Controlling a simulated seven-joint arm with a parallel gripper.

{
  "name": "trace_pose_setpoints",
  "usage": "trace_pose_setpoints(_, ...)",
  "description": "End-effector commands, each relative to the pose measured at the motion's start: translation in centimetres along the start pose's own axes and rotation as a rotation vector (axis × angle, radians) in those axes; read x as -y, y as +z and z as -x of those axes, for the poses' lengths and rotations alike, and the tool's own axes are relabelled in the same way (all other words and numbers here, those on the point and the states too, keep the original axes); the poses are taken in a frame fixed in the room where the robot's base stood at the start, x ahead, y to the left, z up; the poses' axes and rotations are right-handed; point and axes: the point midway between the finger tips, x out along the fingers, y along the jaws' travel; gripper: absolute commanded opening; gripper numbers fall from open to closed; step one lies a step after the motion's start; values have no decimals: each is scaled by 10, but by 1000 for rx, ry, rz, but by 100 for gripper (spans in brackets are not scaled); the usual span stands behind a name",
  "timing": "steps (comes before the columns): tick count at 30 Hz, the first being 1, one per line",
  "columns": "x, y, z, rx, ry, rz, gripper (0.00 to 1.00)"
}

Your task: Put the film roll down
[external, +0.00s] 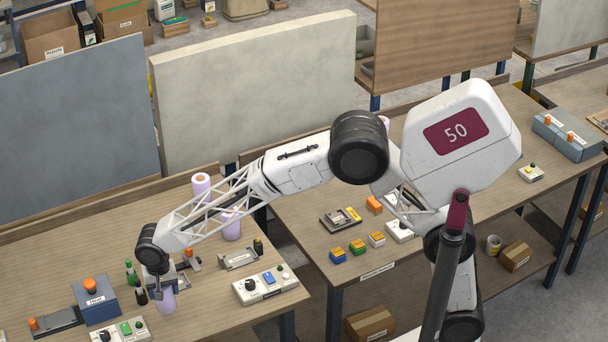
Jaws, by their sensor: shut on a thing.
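A lilac film roll (167,301) is at my gripper (163,287), low over the left wooden table near its front part. My gripper is shut on this roll and covers its upper part. I cannot tell whether the roll's bottom touches the table. Another lilac roll (231,228) stands upright on the table behind my forearm. A further lilac roll (201,186) stands at the table's back edge.
The table's left back area is clear.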

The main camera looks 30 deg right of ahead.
Motion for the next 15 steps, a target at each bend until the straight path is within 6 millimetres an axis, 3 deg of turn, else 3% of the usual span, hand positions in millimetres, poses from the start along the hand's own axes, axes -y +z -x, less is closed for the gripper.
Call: trace_pose_setpoints(15, 0, 0, -39, 0, -1, 0, 36)
